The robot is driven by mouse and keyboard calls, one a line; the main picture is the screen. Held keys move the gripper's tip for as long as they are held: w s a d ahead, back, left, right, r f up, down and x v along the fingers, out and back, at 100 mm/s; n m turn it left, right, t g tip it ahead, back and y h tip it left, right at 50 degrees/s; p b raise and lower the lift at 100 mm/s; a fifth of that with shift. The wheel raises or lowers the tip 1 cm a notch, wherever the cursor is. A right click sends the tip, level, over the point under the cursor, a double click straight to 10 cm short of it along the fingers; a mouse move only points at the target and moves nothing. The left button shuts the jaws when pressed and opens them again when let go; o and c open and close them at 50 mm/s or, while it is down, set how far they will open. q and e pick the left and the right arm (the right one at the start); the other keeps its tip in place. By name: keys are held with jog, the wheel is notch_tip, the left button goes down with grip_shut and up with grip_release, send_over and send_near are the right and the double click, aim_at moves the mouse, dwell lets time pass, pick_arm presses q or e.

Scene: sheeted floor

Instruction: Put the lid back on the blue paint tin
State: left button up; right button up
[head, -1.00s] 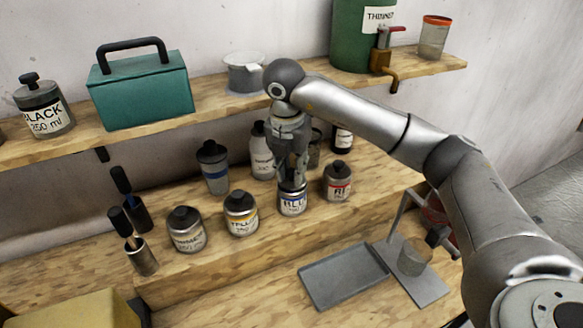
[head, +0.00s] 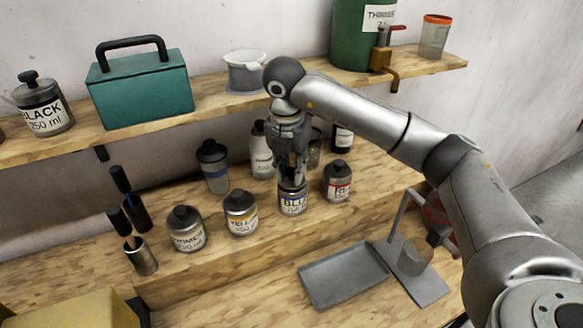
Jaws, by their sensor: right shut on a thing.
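The blue paint tin (head: 293,202), with a label reading BLU, stands upright on the raised wooden step. My right gripper (head: 292,178) points straight down over it, its fingers shut at the tin's top. The fingers hide what they hold; a dark lid seems to be between them, and I cannot tell whether it is seated on the tin. My left gripper is not in view.
The red tin (head: 337,184) stands close on the right and the yellow tin (head: 240,213) on the left. Bottles, including a white one (head: 262,155), stand behind. A grey tray (head: 343,275) lies empty in front. The shelf (head: 220,105) runs behind my right arm.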

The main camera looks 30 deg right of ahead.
jog(key=shift+f+b, duration=0.2)
jog(key=shift+b, duration=0.2)
dwell(1.2)
jog(key=o, duration=0.9)
jog(key=o, duration=0.5)
jog(key=shift+c, duration=0.2)
jog(key=shift+r, duration=0.15)
jog(key=shift+r+p, duration=2.05)
jog(key=shift+r, duration=1.35)
